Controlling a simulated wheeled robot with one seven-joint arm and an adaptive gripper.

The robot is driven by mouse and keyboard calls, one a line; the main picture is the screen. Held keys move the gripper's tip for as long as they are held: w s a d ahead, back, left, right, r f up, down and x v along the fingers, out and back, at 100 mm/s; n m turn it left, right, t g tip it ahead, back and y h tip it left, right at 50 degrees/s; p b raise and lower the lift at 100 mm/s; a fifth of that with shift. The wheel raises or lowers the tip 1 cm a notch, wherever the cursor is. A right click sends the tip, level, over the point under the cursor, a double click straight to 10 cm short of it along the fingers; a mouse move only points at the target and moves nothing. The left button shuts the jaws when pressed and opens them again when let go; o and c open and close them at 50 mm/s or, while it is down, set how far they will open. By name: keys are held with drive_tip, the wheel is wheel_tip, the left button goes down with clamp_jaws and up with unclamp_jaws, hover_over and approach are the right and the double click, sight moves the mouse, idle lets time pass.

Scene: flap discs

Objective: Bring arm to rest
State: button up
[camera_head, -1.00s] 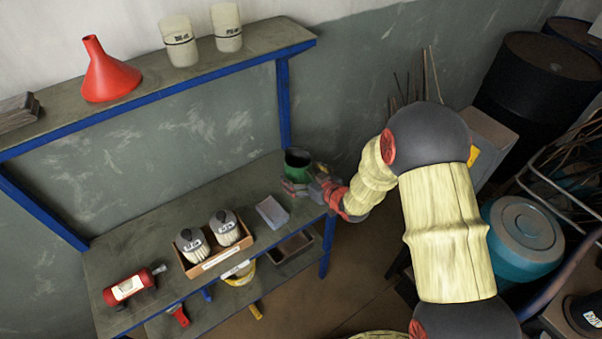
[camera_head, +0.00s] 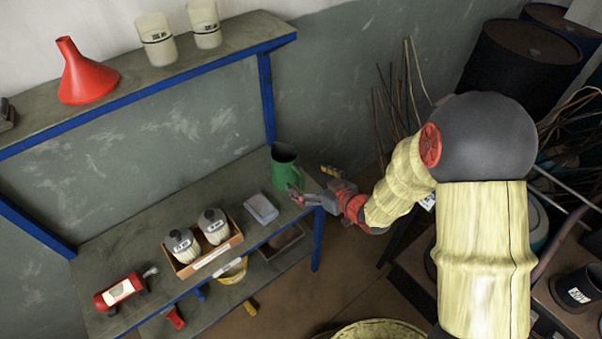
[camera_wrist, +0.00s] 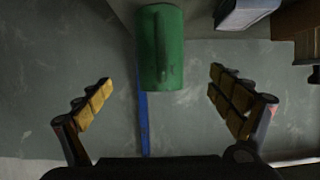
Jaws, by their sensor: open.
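My gripper (camera_head: 312,187) is at the right end of the workbench, beside a green mug (camera_head: 284,166) that stands upright on the bench top. In the wrist view my gripper (camera_wrist: 160,100) is open, with its yellow-padded fingers spread wide and nothing between the pads. The green mug (camera_wrist: 160,50) shows ahead of the fingers, apart from both. My arm reaches in from the right side of the head view.
A shelf above holds a red funnel (camera_head: 84,75) and two pale containers. Dark drums (camera_head: 520,65) stand at the right.

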drive_tip(key=shift+s+d, duration=0.1)
drive_tip(key=shift+s, duration=0.1)
drive_tip(key=s+d+f+m+g+h, duration=0.2)
drive_tip(key=s+d+f+g+h, duration=0.25)
drive_tip(key=d+f, duration=0.4)
drive_tip(key=s+d+r+m+g+h, duration=0.2)
drive_tip(key=s+d+r+h, duration=0.2)
drive_tip(key=s+d, duration=0.3)
drive_tip(key=s+a+r+m, duration=0.1)
drive_tip(key=s+r, duration=0.4)
drive_tip(key=r, duration=0.4)
drive_tip(key=s+a+r+m, duration=0.1)
drive_tip(key=s+r, duration=0.5)
drive_tip(key=r, duration=0.3)
drive_tip(key=s+a+r+m+t, duration=0.1)
drive_tip(key=s+r, duration=0.4)
drive_tip(key=r, duration=0.4)
drive_tip(key=shift+s+y, duration=0.15)
drive_tip(key=shift+y, duration=0.3)
